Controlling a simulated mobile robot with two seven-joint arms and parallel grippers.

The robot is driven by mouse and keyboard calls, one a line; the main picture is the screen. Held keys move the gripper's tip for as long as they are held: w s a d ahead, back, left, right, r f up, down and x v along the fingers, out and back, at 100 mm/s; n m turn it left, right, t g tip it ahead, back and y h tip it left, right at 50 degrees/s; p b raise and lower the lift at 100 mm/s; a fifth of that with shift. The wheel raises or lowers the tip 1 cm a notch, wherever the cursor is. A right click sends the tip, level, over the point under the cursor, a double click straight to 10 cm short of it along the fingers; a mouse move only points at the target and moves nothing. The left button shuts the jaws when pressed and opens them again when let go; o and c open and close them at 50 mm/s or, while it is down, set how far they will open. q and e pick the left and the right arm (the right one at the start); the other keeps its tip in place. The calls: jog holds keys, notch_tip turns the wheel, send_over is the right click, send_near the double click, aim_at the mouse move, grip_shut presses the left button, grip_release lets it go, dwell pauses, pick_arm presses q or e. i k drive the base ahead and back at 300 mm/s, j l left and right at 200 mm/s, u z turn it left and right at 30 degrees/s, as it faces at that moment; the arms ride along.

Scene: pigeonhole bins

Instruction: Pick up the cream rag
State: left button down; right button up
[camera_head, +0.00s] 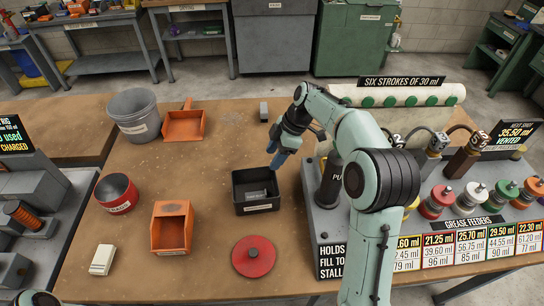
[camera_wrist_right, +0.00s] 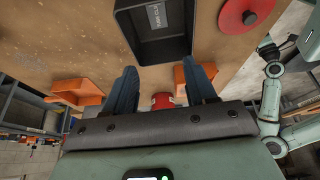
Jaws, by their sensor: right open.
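A small cream folded block (camera_head: 103,261), which looks like the cream rag, lies flat on the brown table at the near left of the head view. My right gripper (camera_head: 279,157) is just behind and right of a black bin (camera_head: 240,207), far from the cream block. In the right wrist view its two blue fingers are apart with nothing held between them (camera_wrist_right: 160,72). I do not make out the cream block in that view. My left gripper does not show.
Orange bins (camera_head: 172,252) (camera_head: 184,137), a grey bucket (camera_head: 134,131), a red bucket (camera_head: 117,208) and a red disc (camera_head: 254,268) stand on the table. The grease feeder station (camera_head: 325,215) blocks the right side. Bare tabletop lies between the bins.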

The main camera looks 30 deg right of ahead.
aim_at(100, 266)
jog(key=k+j, duration=0.25)
jog(key=j, duration=0.15)
jog(key=k+j, duration=0.25)
jog(key=j, duration=0.2)
jog(key=k+j, duration=0.25)
jog(key=j, duration=0.15)
jog(key=k+j, duration=0.25)
jog(key=j, duration=0.2)
